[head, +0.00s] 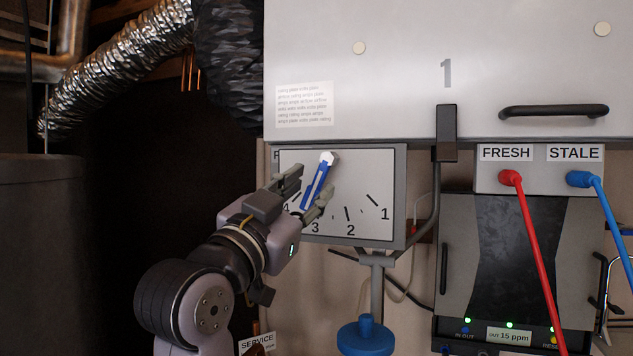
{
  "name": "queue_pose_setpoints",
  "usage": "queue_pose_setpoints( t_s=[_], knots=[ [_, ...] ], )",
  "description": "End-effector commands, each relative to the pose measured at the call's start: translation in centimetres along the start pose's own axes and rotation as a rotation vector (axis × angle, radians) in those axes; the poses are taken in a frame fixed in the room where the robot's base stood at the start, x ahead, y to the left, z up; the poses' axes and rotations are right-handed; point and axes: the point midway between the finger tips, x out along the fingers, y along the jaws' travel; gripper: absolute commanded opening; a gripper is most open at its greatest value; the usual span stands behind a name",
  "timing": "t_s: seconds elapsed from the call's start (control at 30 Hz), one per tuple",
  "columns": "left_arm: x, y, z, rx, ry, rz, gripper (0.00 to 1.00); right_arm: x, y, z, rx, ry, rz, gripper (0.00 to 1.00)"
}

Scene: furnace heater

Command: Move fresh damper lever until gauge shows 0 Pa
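A blue lever (317,184) with a white hub (328,158) at its top is mounted on a white dial plate (360,180) in a grey frame. It slants down and left from the hub, toward the marks between 3 and 4. Marks 1, 2 and 3 show; the 4 is partly covered. No gauge reading in Pa is legible.
A red hose (531,240) and a blue hose (607,220) plug in under the FRESH (506,153) and STALE (574,153) labels. Below is a dark unit with a 15 ppm display (509,336). A blue round fitting (366,338) hangs under the dial. A silver duct (120,65) is at upper left.

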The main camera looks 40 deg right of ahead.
Motion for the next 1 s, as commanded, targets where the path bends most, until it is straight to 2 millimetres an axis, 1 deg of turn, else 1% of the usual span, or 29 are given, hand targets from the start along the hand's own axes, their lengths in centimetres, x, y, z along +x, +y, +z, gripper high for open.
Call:
queue_pose_setpoints(
  t_s=[0.03, 0.2, 0.3, 0.4, 0.57, 1.0],
  knots=[
    [0.0, 0.0, 0.0, 0.000, 0.000, 0.000, 0.40, -1.3, -0.1, 0.1, 0.000, -0.003, -0.005, 0.33],
    [0.0, 0.1, -0.1, 0.000, 0.001, 0.001, 0.40, -4.8, -0.1, 0.1, -0.001, -0.003, -0.003, 0.33],
    [0.0, 0.1, -0.1, 0.000, 0.001, 0.001, 0.40, -6.4, -0.1, 0.1, -0.001, -0.002, -0.003, 0.33],
    [0.0, 0.1, -0.1, 0.000, 0.001, 0.001, 0.40, -7.5, -0.1, 0.1, 0.000, -0.002, -0.002, 0.33],
    [0.0, 0.1, -0.1, 0.000, 0.001, 0.001, 0.40, -8.1, 0.0, 0.0, 0.001, -0.001, 0.000, 0.33],
    [0.0, 0.1, -0.1, 0.001, 0.001, 0.001, 0.40, -8.1, 0.0, 0.0, 0.000, 0.000, 0.000, 0.33]
  ],
)
